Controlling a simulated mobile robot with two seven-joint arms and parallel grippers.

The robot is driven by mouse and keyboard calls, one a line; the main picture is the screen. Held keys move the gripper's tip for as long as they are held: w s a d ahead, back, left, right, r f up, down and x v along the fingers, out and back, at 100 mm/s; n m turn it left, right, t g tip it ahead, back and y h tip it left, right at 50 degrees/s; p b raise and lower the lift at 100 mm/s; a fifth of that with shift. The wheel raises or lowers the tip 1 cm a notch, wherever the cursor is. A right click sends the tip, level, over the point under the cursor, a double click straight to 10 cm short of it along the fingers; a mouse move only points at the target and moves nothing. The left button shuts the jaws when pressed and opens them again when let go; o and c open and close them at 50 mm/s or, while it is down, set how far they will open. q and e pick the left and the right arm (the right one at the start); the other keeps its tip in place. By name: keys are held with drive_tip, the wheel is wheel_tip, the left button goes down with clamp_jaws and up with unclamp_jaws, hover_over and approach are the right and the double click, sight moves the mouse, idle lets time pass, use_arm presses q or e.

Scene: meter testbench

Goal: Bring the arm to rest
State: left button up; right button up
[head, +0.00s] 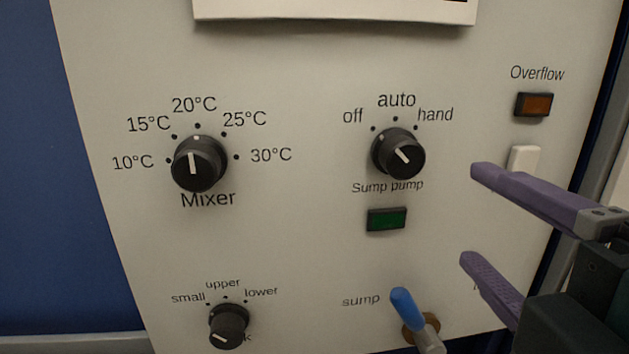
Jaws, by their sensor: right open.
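My right gripper (472,214) comes in from the right edge. Its two purple fingers are spread apart, one above the other, with nothing between them. The fingertips are in front of the light panel (290,240), right of the sump pump knob (398,154) and apart from it. That black knob's white mark points up and left, towards "off". My left gripper is not in view.
The panel also carries a mixer knob (199,164), a smaller knob (229,326), a green lamp (387,219) and an orange overflow lamp (533,104). A white switch (524,158) sits behind the upper finger. A blue-handled lever (405,309) sticks out below left of the gripper.

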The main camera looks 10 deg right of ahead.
drive_tip(key=s+d+f+m+g+h, duration=0.2)
drive_tip(key=s+d+f+m+g, duration=0.25)
drive_tip(key=f+m, duration=0.3)
drive_tip(key=s+a+f+m+g+y, duration=0.1)
drive_tip(key=s+f+m+g+y, duration=0.1)
drive_tip(key=s+f+m+g, duration=0.7)
wheel_tip(320, 180, up, 28)
drive_tip(key=s+y+p, duration=0.1)
drive_tip(key=s+p, duration=0.1)
drive_tip(key=p, duration=2.5)
drive_tip(key=shift+s+a+r, duration=0.15)
drive_tip(key=shift+s+a, duration=0.05)
drive_tip(key=shift+a, duration=0.2)
drive_tip(key=shift+n, duration=0.25)
